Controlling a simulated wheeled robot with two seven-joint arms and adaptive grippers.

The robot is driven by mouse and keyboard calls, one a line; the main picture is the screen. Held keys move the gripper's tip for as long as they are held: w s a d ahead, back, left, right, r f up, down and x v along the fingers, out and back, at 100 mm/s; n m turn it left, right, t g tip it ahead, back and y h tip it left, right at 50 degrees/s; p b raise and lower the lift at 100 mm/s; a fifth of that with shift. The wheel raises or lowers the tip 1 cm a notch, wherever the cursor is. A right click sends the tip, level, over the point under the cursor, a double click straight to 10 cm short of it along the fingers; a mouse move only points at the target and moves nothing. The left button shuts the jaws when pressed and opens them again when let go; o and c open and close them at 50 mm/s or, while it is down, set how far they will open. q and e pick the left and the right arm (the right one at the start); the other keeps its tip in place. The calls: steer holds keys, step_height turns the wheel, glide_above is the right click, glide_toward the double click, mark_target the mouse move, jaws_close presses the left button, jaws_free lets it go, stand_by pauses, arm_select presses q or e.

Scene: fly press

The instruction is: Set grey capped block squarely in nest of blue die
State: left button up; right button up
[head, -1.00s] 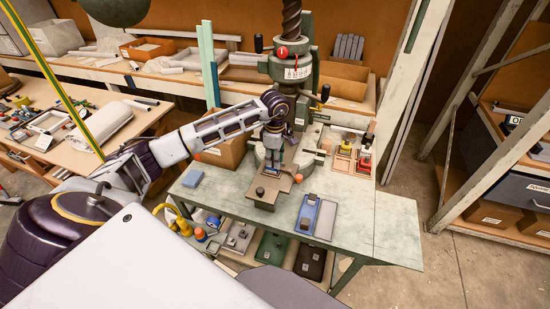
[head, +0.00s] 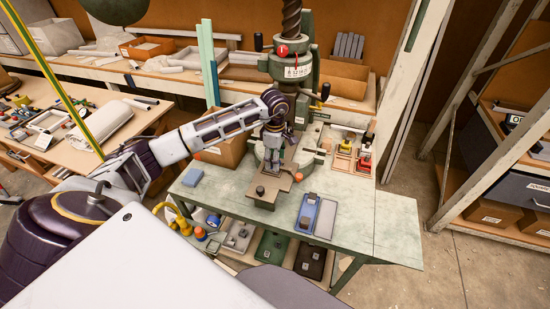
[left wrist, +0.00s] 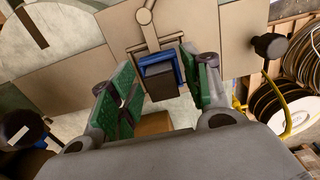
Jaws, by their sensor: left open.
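In the left wrist view a dark grey block (left wrist: 161,82) sits within the blue die's nest (left wrist: 158,61), with blue showing behind it and along its sides. I cannot tell from this angle whether it is fully square. My left gripper (left wrist: 158,92) is open, its green-padded fingers on either side of the block and apart from it. In the head view my left gripper (head: 275,164) points down at the front of the fly press, above the brown plate (head: 284,184); it hides the die and block there. My right gripper is in neither view.
The fly press (head: 297,70) rises behind the gripper. The bench's right end is clear.

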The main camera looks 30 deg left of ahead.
arm_select(q)
steer(key=shift+r, duration=0.15)
steer(key=shift+r, duration=0.3)
step_height(320, 180, up, 11)
steer(key=b, duration=0.2)
steer(key=shift+r, duration=0.15)
stand_by(0.8)
